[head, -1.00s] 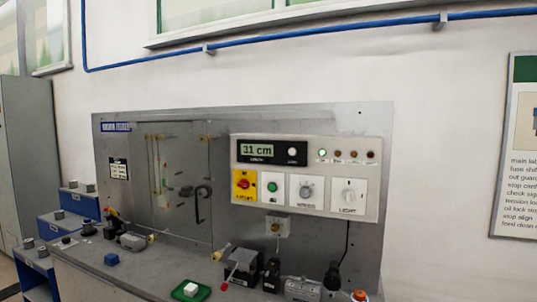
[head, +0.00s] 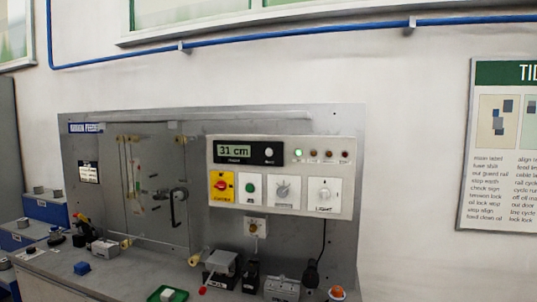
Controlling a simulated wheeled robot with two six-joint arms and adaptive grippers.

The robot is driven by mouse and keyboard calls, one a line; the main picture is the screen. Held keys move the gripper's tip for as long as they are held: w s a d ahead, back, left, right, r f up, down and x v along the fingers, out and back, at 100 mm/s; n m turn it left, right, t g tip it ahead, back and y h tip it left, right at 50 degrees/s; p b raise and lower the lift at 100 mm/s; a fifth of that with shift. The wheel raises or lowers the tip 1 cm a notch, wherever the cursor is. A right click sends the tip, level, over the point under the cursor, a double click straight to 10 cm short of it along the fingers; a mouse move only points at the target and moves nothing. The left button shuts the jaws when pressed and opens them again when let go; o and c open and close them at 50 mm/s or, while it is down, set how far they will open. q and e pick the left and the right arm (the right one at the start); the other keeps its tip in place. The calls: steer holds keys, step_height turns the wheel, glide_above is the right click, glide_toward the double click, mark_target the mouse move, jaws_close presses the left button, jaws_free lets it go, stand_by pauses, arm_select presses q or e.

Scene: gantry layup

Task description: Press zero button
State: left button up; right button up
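The zero button is a round white button (head: 269,152) at the right end of the black display strip on the control panel. The small label under it is too blurred to read surely. The length display (head: 234,150) to its left reads 31 cm. The panel (head: 345,150) is a pale plate on the grey machine board. Neither of my grippers shows in the head view, and nothing covers the button.
Below the display are a red knob on yellow (head: 222,186), a green button (head: 250,188), a grey dial (head: 283,190) and a light switch (head: 324,194). Small lamps (head: 314,154) sit at upper right, the leftmost lit green.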

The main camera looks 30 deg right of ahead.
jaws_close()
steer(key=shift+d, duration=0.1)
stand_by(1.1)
